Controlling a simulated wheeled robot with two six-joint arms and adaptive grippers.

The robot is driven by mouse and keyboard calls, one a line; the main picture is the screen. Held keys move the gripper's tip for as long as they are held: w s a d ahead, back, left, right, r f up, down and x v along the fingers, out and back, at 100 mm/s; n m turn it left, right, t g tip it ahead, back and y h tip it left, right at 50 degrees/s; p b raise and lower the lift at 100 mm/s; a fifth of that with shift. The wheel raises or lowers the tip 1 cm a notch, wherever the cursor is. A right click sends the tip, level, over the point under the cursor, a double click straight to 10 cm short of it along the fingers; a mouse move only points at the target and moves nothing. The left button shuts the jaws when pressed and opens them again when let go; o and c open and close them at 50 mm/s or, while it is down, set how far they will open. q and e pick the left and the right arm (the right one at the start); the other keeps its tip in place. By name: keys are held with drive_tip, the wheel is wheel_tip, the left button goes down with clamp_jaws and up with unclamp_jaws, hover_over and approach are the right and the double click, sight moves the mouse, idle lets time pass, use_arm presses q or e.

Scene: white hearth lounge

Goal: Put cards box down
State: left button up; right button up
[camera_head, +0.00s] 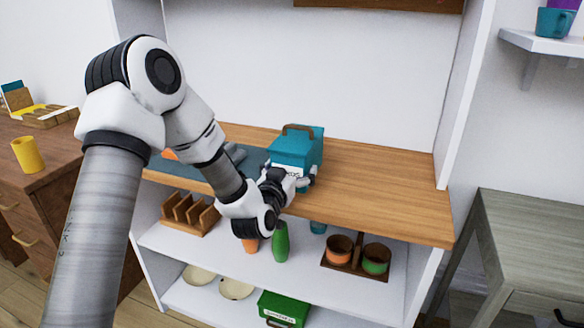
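The teal cards box (297,145) with a brown handle on top and a white label on its front is at the wooden shelf top (385,190), near the front edge. I cannot tell whether its base touches the wood. My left gripper (297,181) is at the lower front of the box, by the label, and covers part of it. The fingers are small and overlap the box, so I cannot tell whether they grip it. My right gripper is not in view.
A dark mat (205,170) lies left of the box; the shelf top to the right is clear. Below stand a wooden rack (190,214), a green bottle (281,242), cups in a holder (357,258) and a green box (283,309). The right upright (462,95) bounds the shelf.

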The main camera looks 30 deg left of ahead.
use_arm(q)
drive_tip(key=shift+r, duration=0.2)
drive_tip(key=shift+s, duration=0.2)
drive_tip(key=p+v, duration=0.7)
drive_tip(key=v, duration=0.4)
drive_tip(key=s+d+f+m+g+h, duration=0.1)
drive_tip(key=s+d+f+g+h, duration=0.2)
drive_tip(key=f, duration=0.6)
drive_tip(key=s+d+f+m+g, duration=0.1)
drive_tip(key=s+d+f+g, duration=0.25)
drive_tip(key=f, duration=0.55)
drive_tip(key=s+d+f+g, duration=0.2)
drive_tip(key=s+f+g, duration=0.3)
drive_tip(key=s, duration=0.5)
drive_tip(key=s+d+f+g+h, duration=0.1)
drive_tip(key=s+d+f+g, duration=0.2)
drive_tip(key=s+f+g, duration=0.3)
drive_tip(key=s+f, duration=0.3)
drive_tip(key=s, duration=0.1)
